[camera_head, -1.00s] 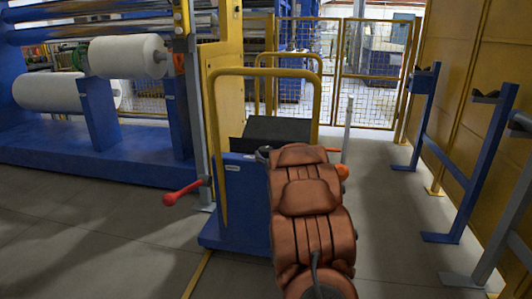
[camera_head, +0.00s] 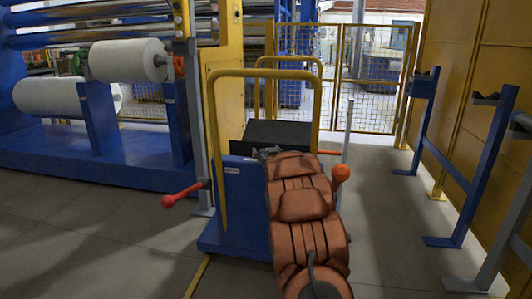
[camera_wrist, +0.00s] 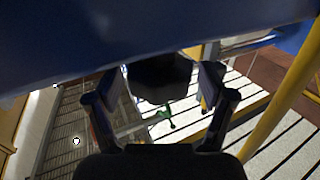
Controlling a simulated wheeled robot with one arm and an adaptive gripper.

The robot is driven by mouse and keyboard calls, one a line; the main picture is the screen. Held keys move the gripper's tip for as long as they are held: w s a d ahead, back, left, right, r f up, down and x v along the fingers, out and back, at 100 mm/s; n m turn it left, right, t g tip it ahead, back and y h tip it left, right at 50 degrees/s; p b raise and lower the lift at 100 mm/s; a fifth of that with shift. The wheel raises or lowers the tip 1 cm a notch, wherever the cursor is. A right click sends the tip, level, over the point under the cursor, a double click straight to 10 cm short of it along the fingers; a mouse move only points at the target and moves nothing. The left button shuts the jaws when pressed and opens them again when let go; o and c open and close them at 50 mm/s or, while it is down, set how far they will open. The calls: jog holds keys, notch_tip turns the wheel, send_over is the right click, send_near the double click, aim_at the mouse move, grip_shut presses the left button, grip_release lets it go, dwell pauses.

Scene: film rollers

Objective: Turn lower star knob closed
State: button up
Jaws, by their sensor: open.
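In the wrist view a black, lobed knob (camera_wrist: 160,78) sits just under the edge of a dark blue panel (camera_wrist: 130,40). My gripper (camera_wrist: 162,84) is open, with one finger on each side of the knob. I cannot tell whether the fingers touch it, and its far side is hidden. Only one knob shows, so I cannot tell upper from lower. In the head view my copper-coloured arm reaches to the blue cart (camera_head: 243,200), and the knob is not visible there.
The cart has a yellow hoop rail (camera_head: 213,130), a red-tipped lever (camera_head: 185,194) on its left and an orange ball (camera_head: 341,173) on its right. Blue stands (camera_head: 478,150) line the right wall. White rolls (camera_head: 128,60) hang at the left. Floor right of the cart is clear.

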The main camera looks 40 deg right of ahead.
jog(key=c, duration=1.2)
jog(key=shift+o, duration=0.2)
